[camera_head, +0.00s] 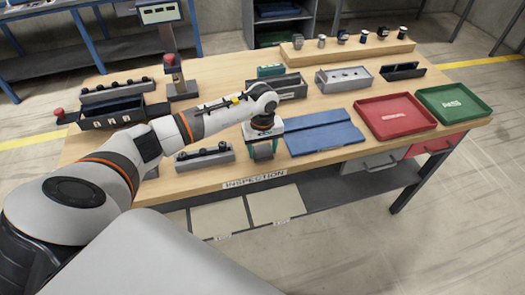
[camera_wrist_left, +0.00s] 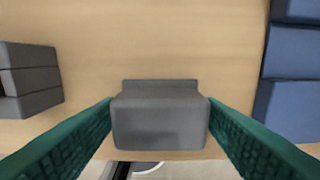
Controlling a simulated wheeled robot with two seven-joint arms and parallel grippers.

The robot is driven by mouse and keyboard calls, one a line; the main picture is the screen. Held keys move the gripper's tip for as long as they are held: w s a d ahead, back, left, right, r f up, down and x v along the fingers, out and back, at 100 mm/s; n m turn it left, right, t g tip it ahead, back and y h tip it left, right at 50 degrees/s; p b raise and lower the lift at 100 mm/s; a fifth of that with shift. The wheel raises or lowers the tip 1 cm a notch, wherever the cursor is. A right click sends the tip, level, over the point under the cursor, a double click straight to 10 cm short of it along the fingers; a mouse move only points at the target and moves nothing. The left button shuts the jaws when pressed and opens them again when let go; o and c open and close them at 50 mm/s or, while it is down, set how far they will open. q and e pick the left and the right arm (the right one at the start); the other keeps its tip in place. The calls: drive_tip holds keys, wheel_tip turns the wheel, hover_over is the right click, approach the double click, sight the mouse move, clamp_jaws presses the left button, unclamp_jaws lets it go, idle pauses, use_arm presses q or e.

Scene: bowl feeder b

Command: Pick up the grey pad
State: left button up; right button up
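The grey pad (camera_head: 263,152) is a small grey block near the table's front edge, beside the blue mat. In the left wrist view it shows as a dark grey block (camera_wrist_left: 160,122) with a raised strip along its far side. My left gripper (camera_head: 264,144) points down over it. Its green fingers (camera_wrist_left: 160,104) stand wide apart, one on each side of the pad, with the tips close to its side edges. I cannot tell whether they touch it. My right gripper is not in view.
A grey fixture with black knobs (camera_head: 205,158) stands left of the pad. The blue mat (camera_head: 322,134) lies to the right, then a red tray (camera_head: 394,117) and a green tray (camera_head: 454,104). A grey bin (camera_head: 291,87) stands behind the gripper. Bare wood surrounds the pad.

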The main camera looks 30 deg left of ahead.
sight(263, 147)
use_arm(q)
drive_tip(key=c, duration=0.6)
drive_tip(key=shift+r, duration=0.1)
drive_tip(key=shift+c, duration=0.2)
wheel_tip(263, 147, up, 9)
drive_tip(key=b, duration=0.3)
drive_tip(key=shift+r, duration=0.45)
drive_tip(key=shift+w, duration=0.1)
